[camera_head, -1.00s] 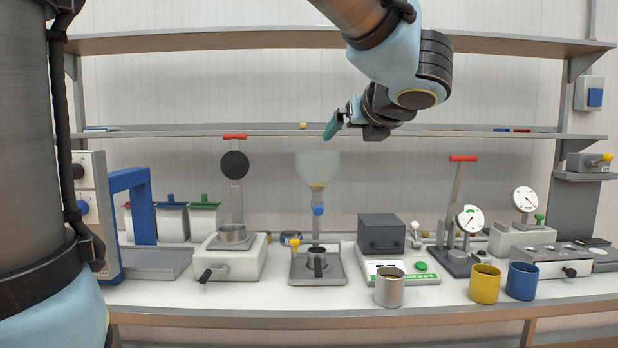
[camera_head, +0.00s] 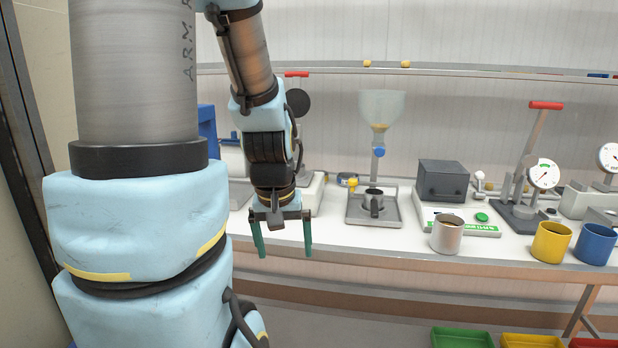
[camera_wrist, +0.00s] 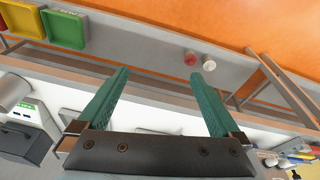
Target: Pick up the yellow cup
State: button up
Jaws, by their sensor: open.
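The yellow cup (camera_head: 551,242) stands upright near the front edge of the white bench, at the right of the head view. A blue cup (camera_head: 595,244) stands just right of it and a grey metal cup (camera_head: 447,234) stands to its left. My gripper (camera_head: 283,248) hangs fingers down in front of the bench's edge, well left of the yellow cup. Its two green fingers are spread with nothing between them. The wrist view also shows the open fingers (camera_wrist: 160,80); I do not make out the yellow cup there.
The bench (camera_head: 400,251) carries a scale (camera_head: 462,226), a dark box (camera_head: 443,181), a dial press (camera_head: 530,170) and a glass funnel (camera_head: 381,108). Below the bench are a green bin (camera_head: 462,338) and a yellow bin (camera_head: 532,341). The space before the bench is free.

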aim_at(551, 241)
jog(key=l+u, duration=0.15)
jog(key=l, duration=0.55)
jog(key=k+l+u, duration=0.2)
jog(key=l+u, duration=0.2)
jog(key=l, duration=0.25)
jog(key=k+l+u, duration=0.35)
jog(key=l, duration=0.25)
jog(key=k+l+u, duration=0.4)
jog(key=l, duration=0.15)
jog(key=k+l+u, duration=0.85)
jog(key=k, duration=0.3)
